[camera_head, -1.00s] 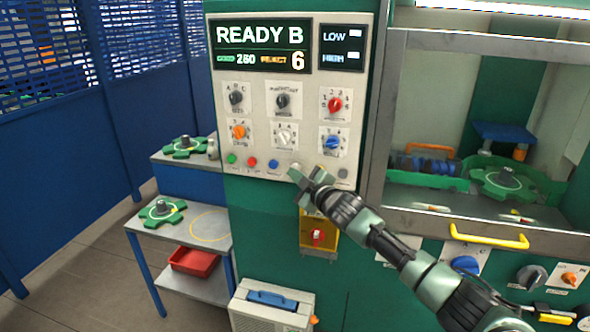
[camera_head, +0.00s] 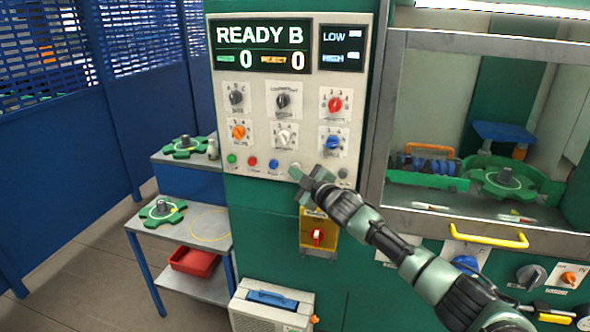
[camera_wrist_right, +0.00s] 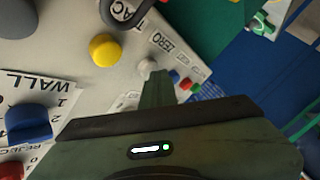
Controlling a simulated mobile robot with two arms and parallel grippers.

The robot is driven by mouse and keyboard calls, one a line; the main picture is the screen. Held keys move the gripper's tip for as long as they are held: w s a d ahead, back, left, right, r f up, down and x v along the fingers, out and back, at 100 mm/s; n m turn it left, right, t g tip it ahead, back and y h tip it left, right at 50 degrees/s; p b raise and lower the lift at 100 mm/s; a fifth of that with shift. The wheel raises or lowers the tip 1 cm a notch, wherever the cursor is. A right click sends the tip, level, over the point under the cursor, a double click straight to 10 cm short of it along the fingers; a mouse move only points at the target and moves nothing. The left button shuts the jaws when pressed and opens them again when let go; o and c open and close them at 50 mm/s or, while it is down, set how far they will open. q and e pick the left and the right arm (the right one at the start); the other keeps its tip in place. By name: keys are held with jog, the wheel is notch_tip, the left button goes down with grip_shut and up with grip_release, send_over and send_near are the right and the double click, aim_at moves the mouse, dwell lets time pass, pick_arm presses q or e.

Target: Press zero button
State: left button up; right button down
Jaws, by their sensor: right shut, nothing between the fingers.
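The control panel (camera_head: 307,100) shows "READY B" on its display (camera_head: 262,46), with both counters reading 0. In the right wrist view, a whitish button (camera_wrist_right: 147,66) sits beside the label "ZERO" (camera_wrist_right: 166,42). My right gripper (camera_head: 299,173) is shut and empty, with its tip at the whitish button (camera_head: 295,167) in the panel's bottom row. In the right wrist view, the fingers (camera_wrist_right: 156,80) reach the button and partly cover it. I cannot tell whether the button is pressed in. My left gripper is not in view.
Green (camera_head: 231,159), red (camera_head: 252,162) and blue (camera_head: 273,165) buttons lie left of the gripper tip. Rotary knobs, including a blue one (camera_head: 332,142), sit above. A window with a yellow handle (camera_head: 489,235) is right.

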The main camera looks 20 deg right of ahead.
dwell(0.4)
jog(key=shift+s+a+p, duration=0.3)
jog(key=shift+s+a, duration=0.15)
jog(key=shift+s, duration=0.25)
jog(key=shift+a, duration=0.1)
jog(key=s+a, duration=0.1)
jog(key=s+p, duration=0.1)
jog(key=s+a, duration=0.1)
jog(key=s, duration=0.1)
jog(key=shift+a, duration=0.3)
dwell(0.4)
